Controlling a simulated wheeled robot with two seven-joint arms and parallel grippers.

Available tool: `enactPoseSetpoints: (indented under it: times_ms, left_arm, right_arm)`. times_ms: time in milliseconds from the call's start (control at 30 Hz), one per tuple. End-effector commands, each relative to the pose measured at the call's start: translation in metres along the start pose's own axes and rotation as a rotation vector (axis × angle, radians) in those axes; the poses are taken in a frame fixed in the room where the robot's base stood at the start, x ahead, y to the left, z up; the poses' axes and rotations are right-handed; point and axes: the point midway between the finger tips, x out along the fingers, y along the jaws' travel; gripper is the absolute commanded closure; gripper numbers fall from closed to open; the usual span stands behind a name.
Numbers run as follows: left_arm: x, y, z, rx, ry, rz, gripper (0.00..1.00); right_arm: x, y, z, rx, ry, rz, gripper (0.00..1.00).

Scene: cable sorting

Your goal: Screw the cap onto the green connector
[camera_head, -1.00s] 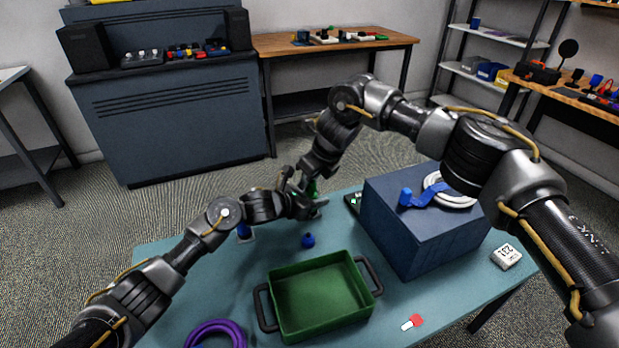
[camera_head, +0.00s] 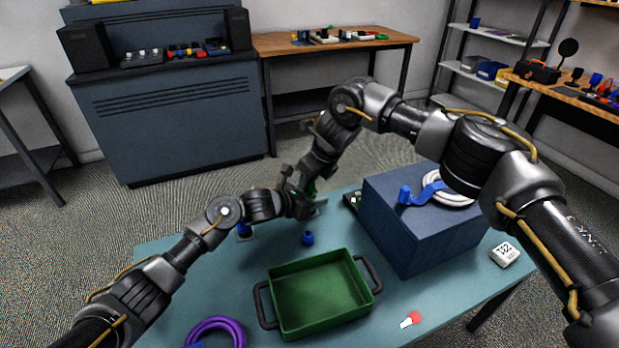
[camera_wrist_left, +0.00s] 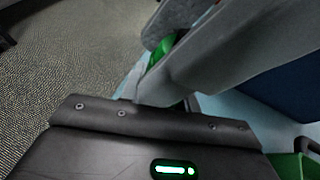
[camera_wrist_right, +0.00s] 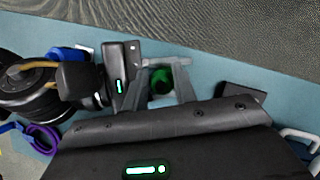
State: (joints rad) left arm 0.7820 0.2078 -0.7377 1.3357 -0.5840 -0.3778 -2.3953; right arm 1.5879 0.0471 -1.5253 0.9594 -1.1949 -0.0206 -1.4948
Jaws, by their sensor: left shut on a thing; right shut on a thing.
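The green connector (camera_head: 312,189) stands near the far edge of the table, mostly hidden by my grippers in the head view. My left gripper (camera_head: 306,203) comes from the left and is shut on it. My right gripper (camera_head: 310,184) reaches down from above and is shut on the green cap (camera_wrist_right: 161,78), a round dark green shape between its fingers in the right wrist view. In the left wrist view, green of the connector (camera_wrist_left: 163,52) shows behind large grey fingers. The line between cap and connector is hidden, so I cannot tell how they are seated.
A green tray (camera_head: 372,291) stands at the front middle, with a purple cable coil (camera_head: 238,328) to its left. Blue connectors (camera_head: 308,239) stand behind the tray. A blue box (camera_head: 420,245) bears a white coil at the right. A red-and-white piece (camera_head: 411,320) lies in front.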

Motion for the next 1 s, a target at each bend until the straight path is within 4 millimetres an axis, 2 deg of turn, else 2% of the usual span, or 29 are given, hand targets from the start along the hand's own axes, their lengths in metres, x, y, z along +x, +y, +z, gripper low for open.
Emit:
enactPoseSetpoints:
  times_ms: [33, 633, 667, 933, 967, 1000]
  left_arm:
    - [0.0006, -0.0056, 0.0063, 0.01, -0.014, -0.013, 1.0]
    - [0.0021, -0.0082, 0.0101, 0.013, -0.022, -0.019, 1.0]
    - [0.0022, -0.008, 0.0103, 0.013, -0.022, -0.018, 1.0]
    - [0.0016, -0.0056, 0.0108, 0.01, -0.022, -0.012, 1.0]
    - [0.0014, -0.0054, 0.0107, 0.01, -0.022, -0.012, 1.0]
    - [0.0012, -0.005, 0.0107, 0.01, -0.022, -0.011, 1.0]
  right_arm:
    - [0.0114, -0.002, -0.0108, 0.004, 0.022, -0.006, 0.93]
    - [0.0088, -0.0024, -0.012, 0.005, 0.038, -0.006, 0.93]
    - [0.0088, -0.0021, -0.0121, 0.004, 0.038, -0.005, 0.96]
    - [0.0082, 0.0015, -0.0107, 0.0, 0.037, 0.002, 0.97]
    - [0.0082, 0.0019, -0.0105, -0.001, 0.037, 0.003, 0.7]
    - [0.0082, 0.0025, -0.0102, -0.002, 0.037, 0.004, 0.65]
